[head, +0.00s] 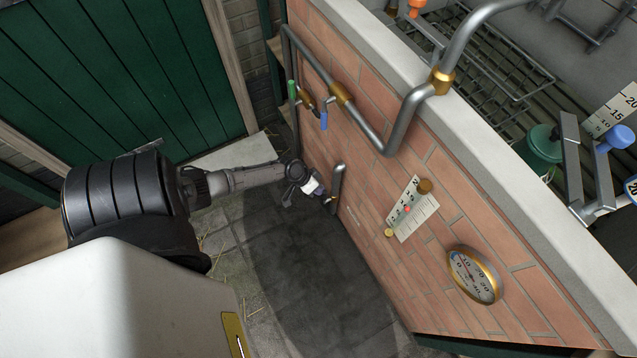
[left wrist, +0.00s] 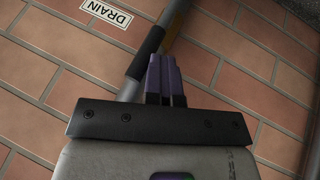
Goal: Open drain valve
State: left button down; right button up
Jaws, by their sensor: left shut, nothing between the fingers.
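The drain valve's grey pipe or lever (head: 338,178) stands out from the lower brick wall in the head view; its lower end is partly hidden by my gripper. In the left wrist view a grey bar with a black sleeve (left wrist: 146,54) runs diagonally below and right of a white "DRAIN" label (left wrist: 106,14). My left gripper (head: 325,196) is at this bar, its dark purple fingers (left wrist: 166,72) shut and empty, just right of the black sleeve in the wrist view. I cannot tell whether they touch it. My right gripper is not in view.
The brick wall (head: 420,165) carries a round dial gauge (head: 473,276), a white scale plate (head: 412,210), and a pipe (head: 372,130) with a blue lever (head: 324,120) and a green lever (head: 292,90). Dark stone floor (head: 300,270) lies clear below. A green door (head: 120,70) stands at left.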

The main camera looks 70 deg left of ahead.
pick_arm(q)
jog(key=s+a+r+p, duration=0.4)
jog(key=s+a+r, duration=0.2)
jog(key=a+r, duration=0.1)
jog(key=shift+s+r, duration=0.15)
jog(key=shift+r, duration=0.45)
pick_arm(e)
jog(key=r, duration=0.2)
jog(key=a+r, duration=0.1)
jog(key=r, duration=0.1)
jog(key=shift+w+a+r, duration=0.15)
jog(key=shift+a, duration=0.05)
pick_arm(q)
jog(key=shift+d, duration=0.2)
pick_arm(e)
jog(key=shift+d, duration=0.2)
